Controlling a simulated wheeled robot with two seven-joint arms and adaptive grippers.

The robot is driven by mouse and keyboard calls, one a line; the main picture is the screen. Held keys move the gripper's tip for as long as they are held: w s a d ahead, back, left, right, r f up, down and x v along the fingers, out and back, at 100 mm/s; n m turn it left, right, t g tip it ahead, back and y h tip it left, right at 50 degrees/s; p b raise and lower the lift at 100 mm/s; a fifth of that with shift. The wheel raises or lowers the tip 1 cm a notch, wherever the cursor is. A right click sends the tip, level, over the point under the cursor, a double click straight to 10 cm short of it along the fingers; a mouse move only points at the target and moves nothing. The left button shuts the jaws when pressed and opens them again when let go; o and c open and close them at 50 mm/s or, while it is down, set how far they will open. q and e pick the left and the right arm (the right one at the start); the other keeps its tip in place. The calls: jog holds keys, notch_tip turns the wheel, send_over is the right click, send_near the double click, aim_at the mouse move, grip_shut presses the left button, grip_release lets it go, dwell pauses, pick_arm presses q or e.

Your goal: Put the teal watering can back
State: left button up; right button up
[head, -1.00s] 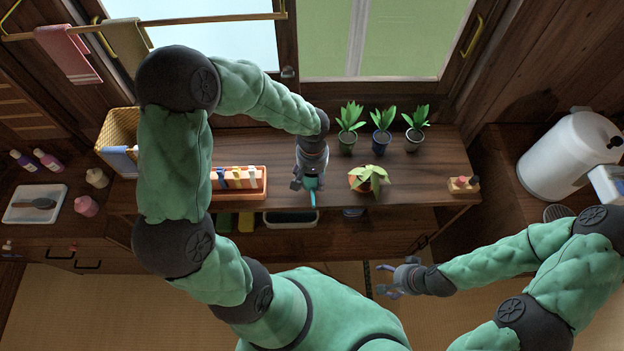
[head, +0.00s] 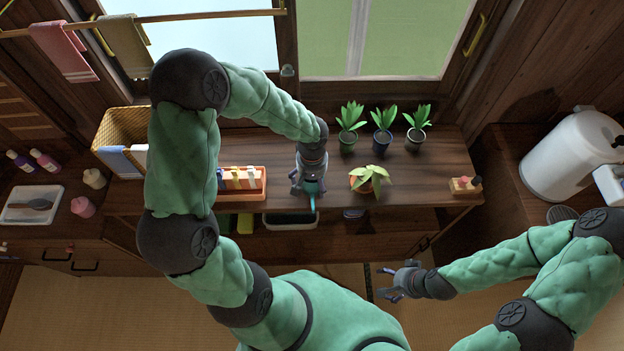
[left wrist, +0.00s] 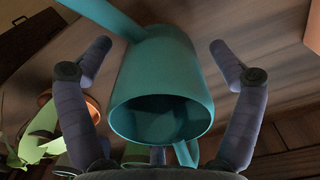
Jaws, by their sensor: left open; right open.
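The teal watering can (left wrist: 165,75) fills the middle of the left wrist view, its dark round opening facing the camera. It stands on the wooden counter; in the head view only a small teal part (head: 313,203) shows beneath my left gripper (head: 310,186). My left gripper is open, with one finger on each side of the can in the left wrist view (left wrist: 157,50). Gaps show between the fingertips and the can there. My right gripper (head: 390,284) is open and empty, low in front of the counter.
A broad-leaved plant in an orange pot (head: 367,182) stands just right of my left gripper. An orange tray (head: 242,182) with packets is to its left. Several potted plants (head: 382,130) line the back. Counter space (head: 425,178) is bare farther right, before a small block (head: 464,184).

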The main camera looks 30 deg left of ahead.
jog(key=shift+r, duration=0.1)
pick_arm(q)
jog(key=shift+r+p, duration=0.25)
jog(key=shift+p, duration=0.05)
notch_tip(320, 180, up, 12)
jog(key=p, duration=0.3)
pick_arm(e)
notch_tip(320, 180, up, 4)
jog(key=shift+f, duration=0.15)
pick_arm(q)
jog(key=shift+s+f, duration=0.1)
jog(key=shift+f, duration=0.05)
pick_arm(e)
jog(key=shift+s+d, duration=0.1)
